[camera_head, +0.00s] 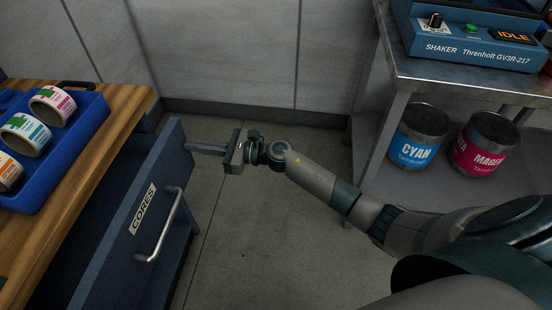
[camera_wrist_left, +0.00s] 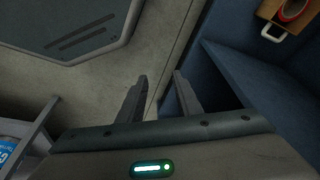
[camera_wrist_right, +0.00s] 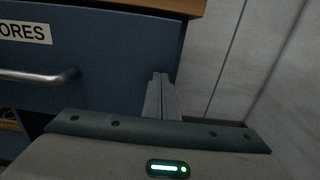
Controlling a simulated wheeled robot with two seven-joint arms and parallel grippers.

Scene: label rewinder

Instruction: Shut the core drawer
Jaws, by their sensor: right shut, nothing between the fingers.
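The core drawer (camera_head: 172,195) stands open in the head view, its blue front out from the wooden-topped bench. Its front bears a CORES label (camera_head: 143,209) and a metal bar handle (camera_head: 163,232). My right gripper (camera_head: 189,147) is shut and empty, its fingertips at the far upper corner of the drawer front. In the right wrist view the fingers (camera_wrist_right: 161,78) overlap the right part of the drawer front (camera_wrist_right: 110,55); whether they touch cannot be told. My left gripper (camera_wrist_left: 160,78) shows only in its wrist view, open and empty, beside blue panels (camera_wrist_left: 250,80).
A blue tray (camera_head: 75,140) with several label rolls sits on the bench top (camera_head: 125,108). At right a metal stand (camera_head: 400,75) bears a shaker (camera_head: 470,35), with cyan (camera_head: 418,135) and magenta (camera_head: 484,143) cans below. The floor (camera_head: 260,220) between is clear.

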